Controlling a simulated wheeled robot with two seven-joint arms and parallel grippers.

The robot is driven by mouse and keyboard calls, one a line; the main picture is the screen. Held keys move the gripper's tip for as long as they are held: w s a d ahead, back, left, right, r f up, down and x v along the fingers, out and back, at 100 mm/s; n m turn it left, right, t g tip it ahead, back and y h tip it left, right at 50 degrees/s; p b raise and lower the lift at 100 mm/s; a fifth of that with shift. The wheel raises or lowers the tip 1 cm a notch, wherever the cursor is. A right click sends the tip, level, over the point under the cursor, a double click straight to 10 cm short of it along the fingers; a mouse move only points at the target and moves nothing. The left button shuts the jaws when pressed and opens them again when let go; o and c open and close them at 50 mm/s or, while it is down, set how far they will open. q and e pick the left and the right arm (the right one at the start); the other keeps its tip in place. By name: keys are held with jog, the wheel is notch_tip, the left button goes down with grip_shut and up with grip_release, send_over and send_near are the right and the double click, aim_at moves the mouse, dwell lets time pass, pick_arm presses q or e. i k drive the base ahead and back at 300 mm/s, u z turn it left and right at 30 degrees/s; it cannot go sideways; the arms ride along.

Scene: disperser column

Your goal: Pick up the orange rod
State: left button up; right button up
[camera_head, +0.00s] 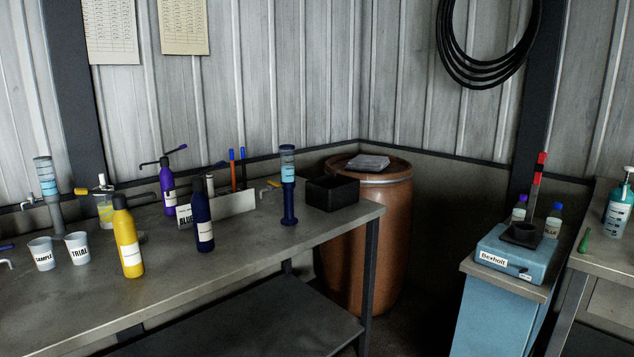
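The orange rod (232,168) stands upright near the back of the left workbench (270,247). Its lower end is hidden behind a pale, low rack (228,206). A blue rod (243,166) stands upright just to its right, close beside it. Neither of my grippers shows in the head view.
A blue column (288,190) and a black bin (332,192) stand to the right. The bench's front right is clear.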

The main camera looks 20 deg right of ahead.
aim_at(231, 153)
jog(key=z, duration=0.9)
jog(key=i, duration=1.6)
jog(key=u, duration=1)
jog(key=i, duration=0.45)
jog(key=z, duration=0.25)
jog(key=k, duration=1.2)
jog(key=u, duration=0.2)
